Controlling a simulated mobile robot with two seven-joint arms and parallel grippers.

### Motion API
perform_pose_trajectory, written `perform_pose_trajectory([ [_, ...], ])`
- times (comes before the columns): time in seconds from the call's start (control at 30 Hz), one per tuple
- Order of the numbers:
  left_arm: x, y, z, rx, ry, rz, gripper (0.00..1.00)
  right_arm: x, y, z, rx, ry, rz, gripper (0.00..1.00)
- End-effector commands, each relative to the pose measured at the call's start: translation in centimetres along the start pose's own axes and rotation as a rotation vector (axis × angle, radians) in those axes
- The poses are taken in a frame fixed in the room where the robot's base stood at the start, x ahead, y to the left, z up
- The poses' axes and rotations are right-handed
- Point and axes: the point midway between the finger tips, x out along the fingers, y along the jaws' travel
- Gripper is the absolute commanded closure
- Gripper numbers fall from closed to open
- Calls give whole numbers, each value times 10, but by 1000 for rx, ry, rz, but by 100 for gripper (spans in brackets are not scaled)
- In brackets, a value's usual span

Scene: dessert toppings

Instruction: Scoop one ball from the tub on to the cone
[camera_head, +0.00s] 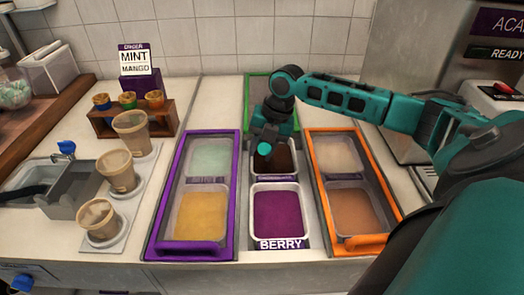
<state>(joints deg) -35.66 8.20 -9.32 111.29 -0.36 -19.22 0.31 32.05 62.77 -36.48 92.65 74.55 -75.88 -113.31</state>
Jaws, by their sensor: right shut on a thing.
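My right gripper (264,148) hangs over the dark brown tub (289,178) in the middle column. It is shut on a dark tool, mostly hidden by the gripper, and I cannot tell whether its end touches the tub's contents. The other tubs hold pale green (210,158), yellow (200,214), purple (279,213), cream (338,154) and brown (352,211) fillings. Which of these is the task's cone is unclear. My left gripper is not in view.
An order card (134,64) reads MINT MANGO. A sink (72,190) lies farther left. My right arm spans the right side, above the orange-framed tubs (381,188).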

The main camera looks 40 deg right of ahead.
Motion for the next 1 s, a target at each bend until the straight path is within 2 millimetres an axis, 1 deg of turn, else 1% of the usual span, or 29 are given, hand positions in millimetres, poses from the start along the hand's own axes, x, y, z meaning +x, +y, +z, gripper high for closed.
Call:
perform_pose_trajectory([
  [0.1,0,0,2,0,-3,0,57,-9,3,-2,-1,-2,3,100],
  [0.6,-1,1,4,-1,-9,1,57,-39,9,-14,-1,-1,2,100],
  [0.8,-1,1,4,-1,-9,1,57,-44,10,-16,-1,-1,1,100],
  [1.0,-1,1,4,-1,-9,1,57,-46,10,-16,-1,-1,1,100],
])
